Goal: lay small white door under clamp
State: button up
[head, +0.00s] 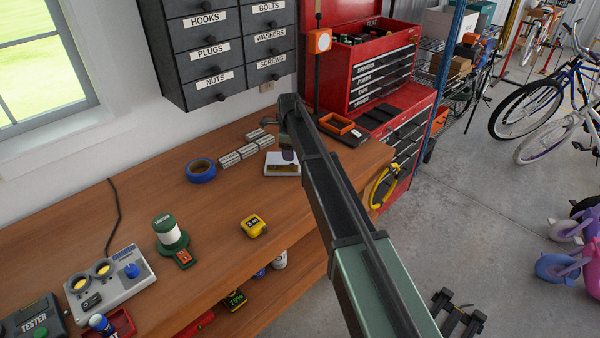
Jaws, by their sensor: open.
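A small white flat piece (272,170) with a brown patch lies on the bench under the far end of my arm. It may be the small white door, but my arm hides part of it. A greyish rounded part (288,155) shows at its back edge; I cannot tell whether it belongs to a clamp. No clamp shows clearly. What looks like my gripper (458,308) is at the lower right, over the concrete floor, clear of the bench. Its two dark jaws are apart with nothing between them.
On the wooden bench (215,225) are blue tape (201,170), several pale grey blocks (240,154), a yellow tape measure (253,226), a green-topped lantern (170,235) and a grey control box (110,282). A red tool chest (385,75) stands behind. The bench's middle is fairly clear.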

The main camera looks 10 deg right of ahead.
aim_at(292, 164)
jog(key=shift+f, duration=0.1)
notch_tip(292, 164, down, 5)
jog(key=b, duration=0.5)
jog(key=shift+s+d+f, duration=0.1)
jog(key=shift+f, duration=0.1)
jog(key=shift+r, duration=0.25)
grip_shut()
